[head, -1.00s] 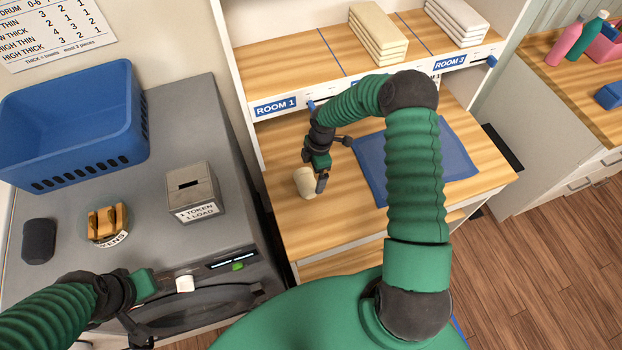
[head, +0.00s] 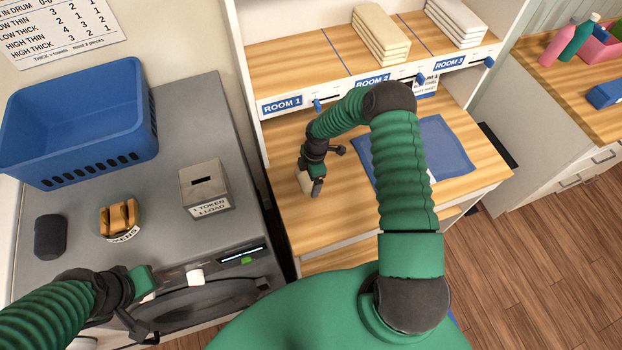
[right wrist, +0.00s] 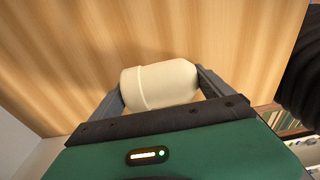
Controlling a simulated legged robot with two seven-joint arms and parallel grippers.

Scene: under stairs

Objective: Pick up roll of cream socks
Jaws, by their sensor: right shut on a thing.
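The roll of cream socks (head: 304,182) is at the left part of the wooden counter under the ROOM 1 label, partly hidden by my right gripper (head: 311,187). In the right wrist view the cream roll (right wrist: 159,86) lies between the two dark fingers, and my right gripper (right wrist: 160,92) is shut on it. Whether the roll touches the counter I cannot tell. My left gripper (head: 146,304) is at the lower left, in front of the grey machine; its finger opening is not clear.
A blue mat (head: 445,150) lies on the wooden counter (head: 350,220) right of my right gripper. Folded cream towels (head: 380,35) and white towels (head: 455,22) sit on the shelf above. A blue basket (head: 80,115), token box (head: 205,188) and token holder (head: 118,218) stand on the grey machine.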

